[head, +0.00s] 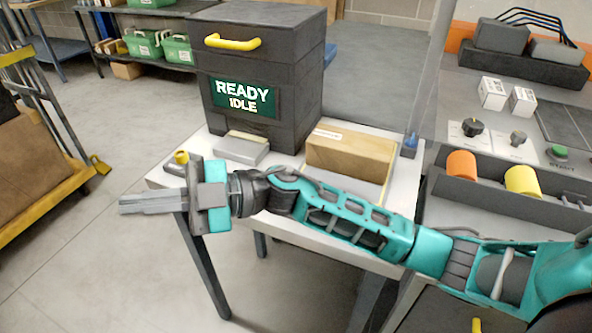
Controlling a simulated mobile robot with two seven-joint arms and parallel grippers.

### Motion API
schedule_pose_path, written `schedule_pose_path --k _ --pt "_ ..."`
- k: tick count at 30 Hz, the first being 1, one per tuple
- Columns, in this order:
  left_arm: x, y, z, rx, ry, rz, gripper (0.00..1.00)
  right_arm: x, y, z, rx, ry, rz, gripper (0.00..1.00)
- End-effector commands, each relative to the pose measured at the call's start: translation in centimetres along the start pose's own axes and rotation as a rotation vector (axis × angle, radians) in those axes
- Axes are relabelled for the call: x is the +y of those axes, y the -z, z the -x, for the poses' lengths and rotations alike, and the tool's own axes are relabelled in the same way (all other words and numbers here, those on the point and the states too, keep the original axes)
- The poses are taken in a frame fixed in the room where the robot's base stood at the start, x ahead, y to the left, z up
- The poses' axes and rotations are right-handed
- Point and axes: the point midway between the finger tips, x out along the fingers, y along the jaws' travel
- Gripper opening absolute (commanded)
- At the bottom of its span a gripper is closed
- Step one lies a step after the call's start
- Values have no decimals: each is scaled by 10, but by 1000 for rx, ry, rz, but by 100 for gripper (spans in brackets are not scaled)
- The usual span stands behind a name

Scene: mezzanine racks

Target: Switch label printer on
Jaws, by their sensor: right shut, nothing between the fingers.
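The label printer (265,65) is a dark grey box on the back of a white table (403,195). It has a yellow handle (232,42) near the top and a lit green screen (244,97) that reads "READY IDLE". My right gripper (125,205) is shut and empty. It points left beyond the table's front left corner, in front of and below the printer, not touching it. No power switch can be made out on the printer. My left gripper is not in view.
A cardboard box (350,155) and a small grey box (241,148) stand on the table. A workbench with knobs (472,127), a green button (559,152) and tape rolls (522,180) is at right. A yellow cart (75,190) stands left, with open floor between.

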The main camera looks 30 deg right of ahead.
Motion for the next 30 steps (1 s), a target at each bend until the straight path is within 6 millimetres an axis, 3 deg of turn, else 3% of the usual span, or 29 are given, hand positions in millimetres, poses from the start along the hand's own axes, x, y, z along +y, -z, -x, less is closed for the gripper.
schedule_pose_path --k 7,14,21,27,30 --pt "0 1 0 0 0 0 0 -14 2 9 -55 479 92 0" --pt "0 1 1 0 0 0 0 -4 -18 59 -300 878 120 0" --pt "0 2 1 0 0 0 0 48 -30 140 -732 1169 91 0" --pt "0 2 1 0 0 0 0 100 -18 200 -1091 1261 36 0" --pt "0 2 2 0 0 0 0 117 -11 218 -1211 1271 12 0"
